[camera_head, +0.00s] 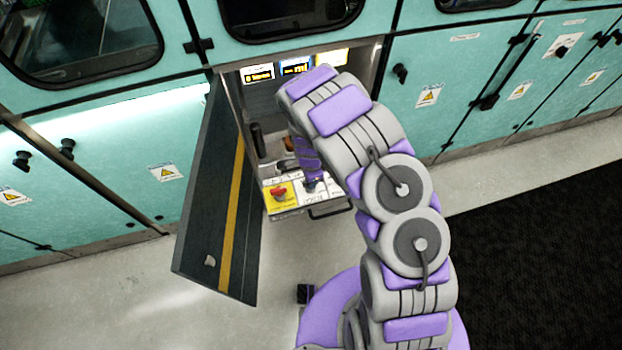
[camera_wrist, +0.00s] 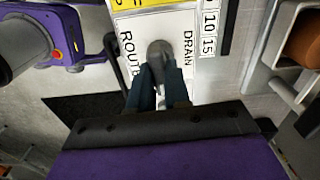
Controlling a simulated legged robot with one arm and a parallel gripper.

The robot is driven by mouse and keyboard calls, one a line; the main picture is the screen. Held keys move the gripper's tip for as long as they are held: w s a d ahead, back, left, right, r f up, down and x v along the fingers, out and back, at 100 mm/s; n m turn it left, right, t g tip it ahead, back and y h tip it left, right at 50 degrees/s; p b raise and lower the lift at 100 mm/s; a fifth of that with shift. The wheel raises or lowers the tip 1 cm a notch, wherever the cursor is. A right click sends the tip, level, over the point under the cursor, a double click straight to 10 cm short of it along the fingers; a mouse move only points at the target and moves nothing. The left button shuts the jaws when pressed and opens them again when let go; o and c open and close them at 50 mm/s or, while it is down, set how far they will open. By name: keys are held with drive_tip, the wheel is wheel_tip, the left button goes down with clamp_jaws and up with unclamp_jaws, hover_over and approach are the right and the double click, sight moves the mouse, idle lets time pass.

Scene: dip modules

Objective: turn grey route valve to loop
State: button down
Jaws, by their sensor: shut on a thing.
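The grey route valve (camera_wrist: 158,50) shows in the wrist view as a rounded grey knob on a white label panel (camera_wrist: 128,22). The words "ROUTE" and "DRAIN" are readable on either side of it. My gripper (camera_wrist: 163,72) has its dark fingers closed on the knob. In the head view my arm reaches into the open cabinet, and my gripper (camera_head: 314,184) is low over the panel there. The valve is mostly hidden by the gripper in that view. The knob's exact pointing direction is hard to tell.
A dark cabinet door (camera_head: 212,205) with a yellow stripe stands open left of my arm. A red button (camera_head: 279,193) on a yellow plate sits left of the gripper. Small displays (camera_head: 296,68) line the cabinet top. An orange-brown part (camera_wrist: 303,45) is at the wrist view's right.

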drive_tip(key=shift+w+a+r+m, duration=0.1)
drive_tip(key=shift+m, duration=0.3)
drive_tip(key=c, duration=1.1)
unclamp_jaws()
drive_tip(key=shift+a, duration=0.15)
drive_tip(key=shift+r, duration=0.25)
wheel_tip(320, 180, up, 17)
drive_tip(key=shift+f+p, duration=0.2)
drive_tip(key=shift+p, duration=0.95)
